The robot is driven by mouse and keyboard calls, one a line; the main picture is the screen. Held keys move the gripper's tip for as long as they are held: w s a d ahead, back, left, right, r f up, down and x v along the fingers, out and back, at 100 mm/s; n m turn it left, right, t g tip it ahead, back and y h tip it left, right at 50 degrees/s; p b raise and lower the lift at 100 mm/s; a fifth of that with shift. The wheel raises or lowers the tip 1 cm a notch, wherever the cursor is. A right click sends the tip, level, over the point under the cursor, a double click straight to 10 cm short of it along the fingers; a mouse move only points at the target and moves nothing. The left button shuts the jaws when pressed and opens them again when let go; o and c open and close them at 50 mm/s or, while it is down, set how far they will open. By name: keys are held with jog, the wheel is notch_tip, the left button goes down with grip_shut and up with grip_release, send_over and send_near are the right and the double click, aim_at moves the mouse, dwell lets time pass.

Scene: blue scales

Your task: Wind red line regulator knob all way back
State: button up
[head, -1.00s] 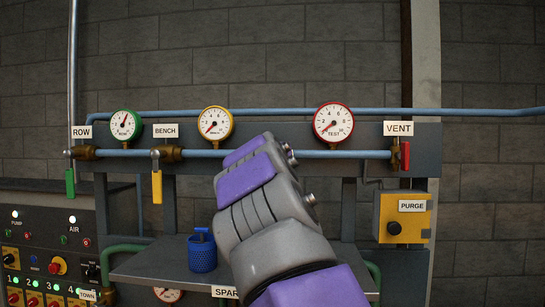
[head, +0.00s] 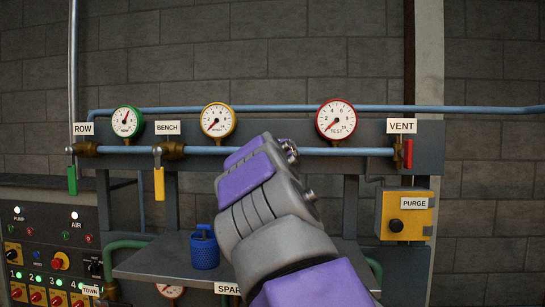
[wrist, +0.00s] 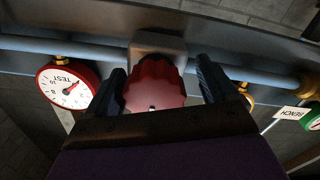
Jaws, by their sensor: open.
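A dark red fluted knob (wrist: 154,86) shows in the wrist view, on a grey block (wrist: 158,45) on the blue pipe. My gripper (wrist: 158,88) is open, with one dark finger on each side of the knob; I cannot tell whether either finger touches it. In the head view my purple and grey arm (head: 262,215) hides the knob. The red-rimmed TEST gauge (head: 336,121) is right of my arm, and it also shows at the left of the wrist view (wrist: 68,90). Its needle points to the lower left, near the low end.
The yellow BENCH gauge (head: 217,121) and green ROW gauge (head: 127,121) stand to the left. A red VENT lever (head: 407,154) and yellow PURGE box (head: 404,215) are at the right. A blue basket (head: 204,250) stands on the shelf below.

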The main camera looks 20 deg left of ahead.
jog(key=shift+d+r, duration=0.15)
dwell(0.3)
jog(key=b+v, duration=0.6)
jog(key=v, duration=1.1)
jog(key=shift+d, duration=0.15)
